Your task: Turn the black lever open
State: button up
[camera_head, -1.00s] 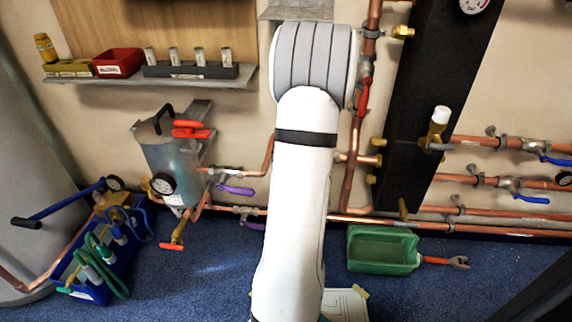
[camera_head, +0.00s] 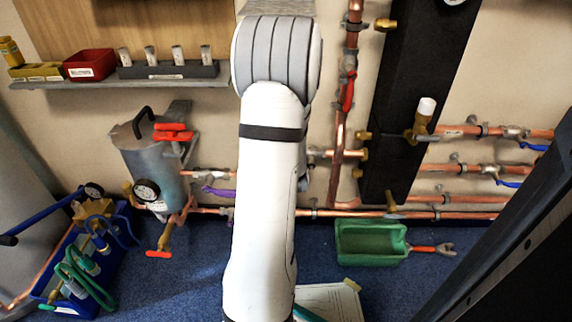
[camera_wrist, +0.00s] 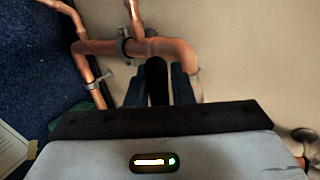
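In the camera_wrist view, a black upright bar (camera_wrist: 156,74), which looks like the black lever, stands just below a bent copper pipe (camera_wrist: 160,47). My gripper (camera_wrist: 158,82) has its two bluish-grey fingers apart, one on each side of the bar. I cannot tell whether either finger touches it. The lower end of the bar is hidden behind the dark gripper body. In the camera_head view, my white arm covers the gripper, and I cannot make out the black lever there.
Copper pipes (camera_head: 440,215) with blue-handled valves run along the wall at right. A green tray (camera_head: 370,243) and a blue toolbox (camera_head: 75,285) stand on the carpet. A grey tank (camera_head: 155,165) hangs at left. A dark panel edge (camera_head: 510,250) cuts across the lower right.

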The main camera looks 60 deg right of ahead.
jog(key=o, duration=0.4)
jog(key=shift+c, duration=0.2)
jog(key=p+v, duration=0.3)
jog(key=v, duration=0.5)
jog(key=shift+d, duration=0.1)
jog(key=shift+c, duration=0.4)
